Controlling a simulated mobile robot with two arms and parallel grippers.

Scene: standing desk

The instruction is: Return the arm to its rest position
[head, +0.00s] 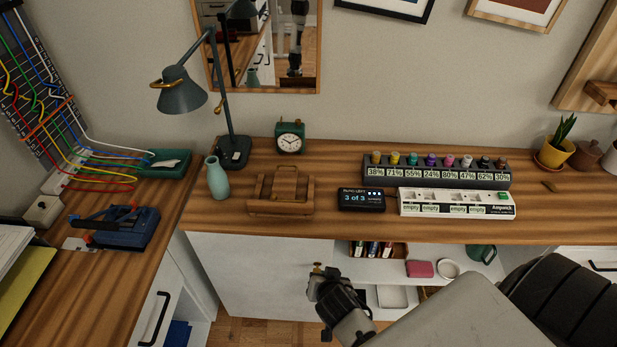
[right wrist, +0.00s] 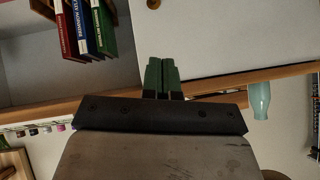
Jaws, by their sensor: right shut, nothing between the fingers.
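My right arm comes in from the lower right in the head view. Its dark wrist end (head: 340,298) hangs in front of the white cabinet under the desk. In the right wrist view, the two green fingers of my right gripper (right wrist: 162,62) are side by side and shut, with nothing between them. They are apart from the cabinet and the desk things. My left gripper is not in view.
The wooden desk edge (head: 270,234) runs above my right wrist. A teal vase (head: 217,178), a wooden stand (head: 281,195), a small display (head: 361,200) and a white power strip (head: 456,204) stand on the desk. Books (right wrist: 80,28) sit on the shelf below.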

